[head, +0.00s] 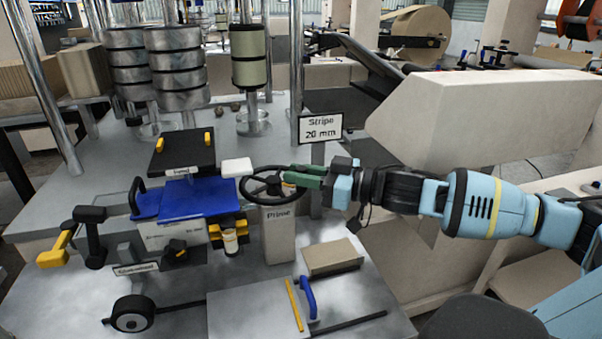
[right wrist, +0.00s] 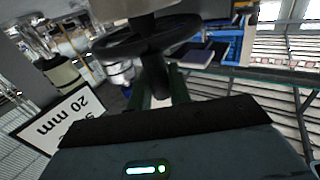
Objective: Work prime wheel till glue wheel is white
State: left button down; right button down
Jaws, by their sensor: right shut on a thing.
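The prime wheel (head: 268,194) is a black spoked handwheel on a pale post marked "Prime". My right gripper (head: 290,178), with green fingers, comes in from the right and is shut on the right part of the wheel. In the right wrist view, the dark prime wheel (right wrist: 135,42) shows above the gripper (right wrist: 160,90), with a dark part between its fingers. I cannot tell for sure which part is the glue wheel. A small black wheel with a pale hub (head: 132,314) sits at the front left. My left gripper is out of view.
The "Stripe 20 mm" sign (head: 321,128) stands behind my right gripper. A kraft block (head: 332,257) and a blue handle (head: 308,298) lie in front.

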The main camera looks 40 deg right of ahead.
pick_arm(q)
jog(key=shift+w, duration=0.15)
pick_arm(e)
jog(key=shift+d, duration=0.1)
dwell(0.3)
jog(key=c, duration=1.3)
grip_release()
jog(key=shift+c, duration=0.2)
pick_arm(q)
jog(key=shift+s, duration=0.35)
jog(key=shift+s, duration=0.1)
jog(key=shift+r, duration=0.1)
pick_arm(e)
jog(key=shift+s, duration=0.15)
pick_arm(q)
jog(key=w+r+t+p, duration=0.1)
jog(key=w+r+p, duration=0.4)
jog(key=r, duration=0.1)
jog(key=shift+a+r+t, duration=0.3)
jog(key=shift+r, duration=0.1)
pick_arm(e)
jog(key=v, duration=0.7)
jog(key=shift+s+d+r, duration=0.1)
jog(key=shift+s+d, duration=0.05)
jog(key=shift+d, duration=0.1)
